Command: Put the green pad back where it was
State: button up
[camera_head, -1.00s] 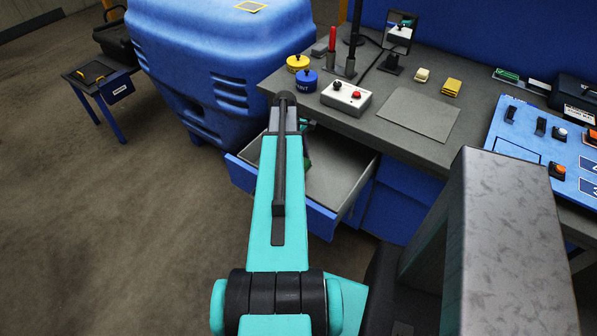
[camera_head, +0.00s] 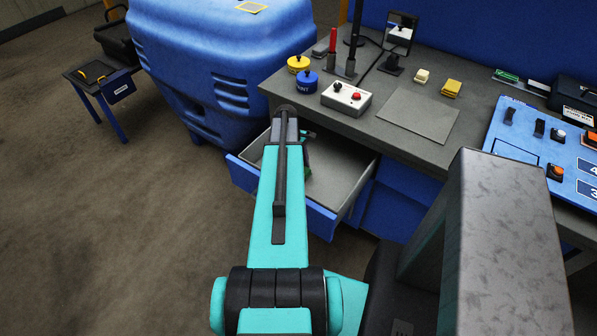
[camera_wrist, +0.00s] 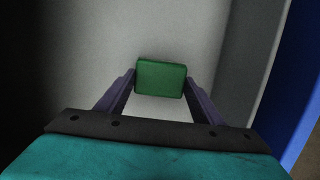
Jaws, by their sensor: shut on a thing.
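The green pad (camera_wrist: 161,78) is a small rounded block held between the two fingers of my gripper (camera_wrist: 160,84) in the wrist view. Behind it in that view is the pale grey floor of the open drawer (camera_wrist: 165,30). In the head view, my arm hides most of the gripper, and only a sliver of the green pad (camera_head: 308,172) shows to the right of the arm. The open blue drawer (camera_head: 340,178) is pulled out from under the workbench, and my gripper is at it. I cannot tell whether the pad touches the drawer floor.
The grey workbench (camera_head: 470,128) holds a yellow pot (camera_head: 299,64), a blue pot (camera_head: 306,82), a button box (camera_head: 346,98) and a flat grey plate (camera_head: 418,115). A large blue casing (camera_head: 190,60) stands left of the drawer. A blue control panel (camera_head: 540,145) lies at right.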

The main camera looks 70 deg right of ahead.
jog(key=shift+f, duration=0.5)
jog(key=shift+f, duration=0.15)
jog(key=o, duration=1.4)
jog(key=b+v, duration=0.3)
jog(key=v, duration=0.9)
